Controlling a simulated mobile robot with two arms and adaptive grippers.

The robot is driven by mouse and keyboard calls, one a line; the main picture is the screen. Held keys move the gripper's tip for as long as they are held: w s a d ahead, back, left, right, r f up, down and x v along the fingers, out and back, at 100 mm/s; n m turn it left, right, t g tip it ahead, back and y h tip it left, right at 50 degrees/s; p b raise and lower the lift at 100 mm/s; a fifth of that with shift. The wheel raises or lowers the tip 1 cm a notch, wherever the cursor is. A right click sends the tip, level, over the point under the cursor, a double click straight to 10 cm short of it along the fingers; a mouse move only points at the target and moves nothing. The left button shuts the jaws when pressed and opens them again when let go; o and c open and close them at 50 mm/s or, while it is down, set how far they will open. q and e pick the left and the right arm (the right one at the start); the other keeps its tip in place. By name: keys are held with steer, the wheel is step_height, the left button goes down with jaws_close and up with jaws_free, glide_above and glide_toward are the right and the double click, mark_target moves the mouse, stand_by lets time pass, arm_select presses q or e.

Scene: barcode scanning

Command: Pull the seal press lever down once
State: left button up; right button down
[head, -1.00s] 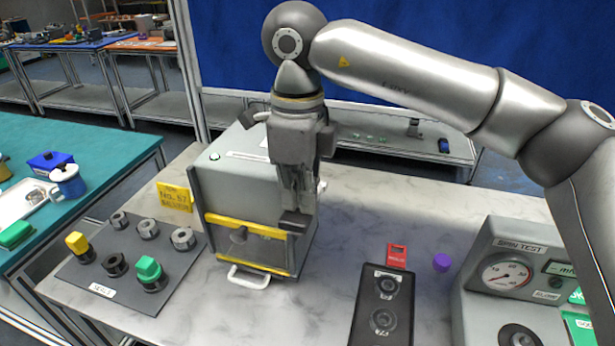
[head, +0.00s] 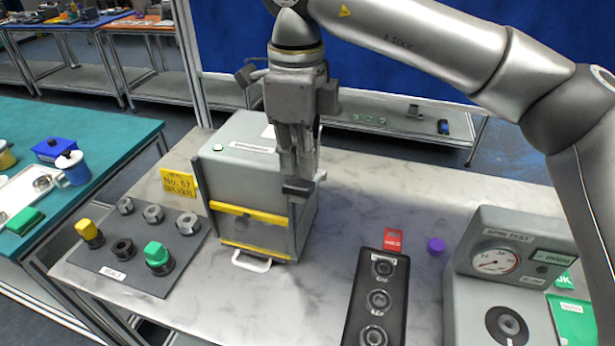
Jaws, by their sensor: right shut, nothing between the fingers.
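The seal press is probably the grey box (head: 240,165) with a clear front window between yellow bars (head: 250,213). A white handle (head: 251,262) sits low at its front. My right gripper (head: 298,186) points down in front of the box's upper right side, shut and empty. A dark block shows at its fingertips; I cannot tell whether it is a fingertip or a lever knob. No lever can be made out clearly, and the gripper hides part of the box's right side. My left gripper is not in view.
A dark mat (head: 135,285) with several knobs and rings lies left of the box, by a yellow sign (head: 179,184). Right are a black panel with round sockets (head: 377,300), a red tag (head: 393,239), a purple cap (head: 436,245) and a grey spin tester (head: 510,235).

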steer(key=shift+r+p, duration=1.4)
steer(key=shift+r, duration=0.65)
